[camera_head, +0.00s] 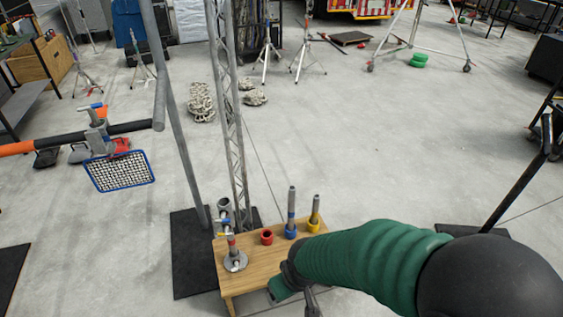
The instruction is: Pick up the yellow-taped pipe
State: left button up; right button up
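The yellow-taped pipe (315,207) stands upright in a yellow ring holder (313,226) at the back right of a small wooden table (255,262). Its grey top shows above the yellow tape. A blue-taped pipe (291,205) stands just left of it in a blue holder. My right arm, in a green sleeve, comes in from the right. Its gripper end (297,292) is low at the table's front right edge, nearer to me than the yellow-taped pipe and apart from it. The gripper is partly cut off and hidden by the wrist. My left gripper is out of view.
A red ring holder (267,237) looks empty. A tall truss (228,110) and grey pole (175,110) rise behind the table. A blue-framed mesh (119,171) hangs at left. Open floor lies beyond.

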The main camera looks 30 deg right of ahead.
aim_at(316, 199)
jog(key=z, duration=1.25)
